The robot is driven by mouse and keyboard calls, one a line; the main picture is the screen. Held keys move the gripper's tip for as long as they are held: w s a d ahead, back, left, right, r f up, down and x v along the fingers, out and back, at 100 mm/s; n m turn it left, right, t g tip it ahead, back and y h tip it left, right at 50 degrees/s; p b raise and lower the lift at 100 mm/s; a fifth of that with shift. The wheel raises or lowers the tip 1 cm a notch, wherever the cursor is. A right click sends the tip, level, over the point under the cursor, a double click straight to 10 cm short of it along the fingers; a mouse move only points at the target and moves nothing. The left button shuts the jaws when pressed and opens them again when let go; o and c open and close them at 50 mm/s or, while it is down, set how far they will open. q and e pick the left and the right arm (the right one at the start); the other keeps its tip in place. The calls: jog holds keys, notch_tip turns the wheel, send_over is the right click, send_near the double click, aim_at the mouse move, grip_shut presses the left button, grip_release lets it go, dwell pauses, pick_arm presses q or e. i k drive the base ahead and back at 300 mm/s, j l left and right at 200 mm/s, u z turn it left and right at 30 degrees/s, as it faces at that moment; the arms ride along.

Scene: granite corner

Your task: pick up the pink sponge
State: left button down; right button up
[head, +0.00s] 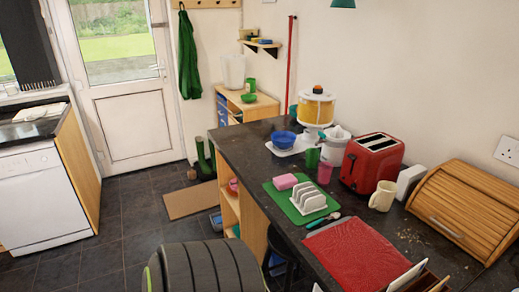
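The pink sponge (284,181) lies on the upper left part of a green mat (275,197) on the dark worktop. A white toast rack (308,198) stands on the same mat, just right of and nearer than the sponge. The sponge's top and near side show, with nothing lying on it. Neither my left nor my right gripper is in view.
A pink cup (324,173) and a red toaster (372,163) stand right of the sponge. Behind it are a blue bowl (283,137) and a green cup (313,156). A red mat (351,256) lies nearer.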

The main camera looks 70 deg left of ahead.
aim_at(287, 181)
jog(key=u, duration=2.05)
jog(key=i+j+z, duration=0.1)
jog(key=i+j, duration=0.2)
jog(key=i+j+z, duration=0.1)
jog(key=i+j, duration=0.2)
jog(key=j, duration=0.25)
jog(key=i+j, duration=0.25)
jog(key=j, duration=0.2)
jog(key=z, duration=0.05)
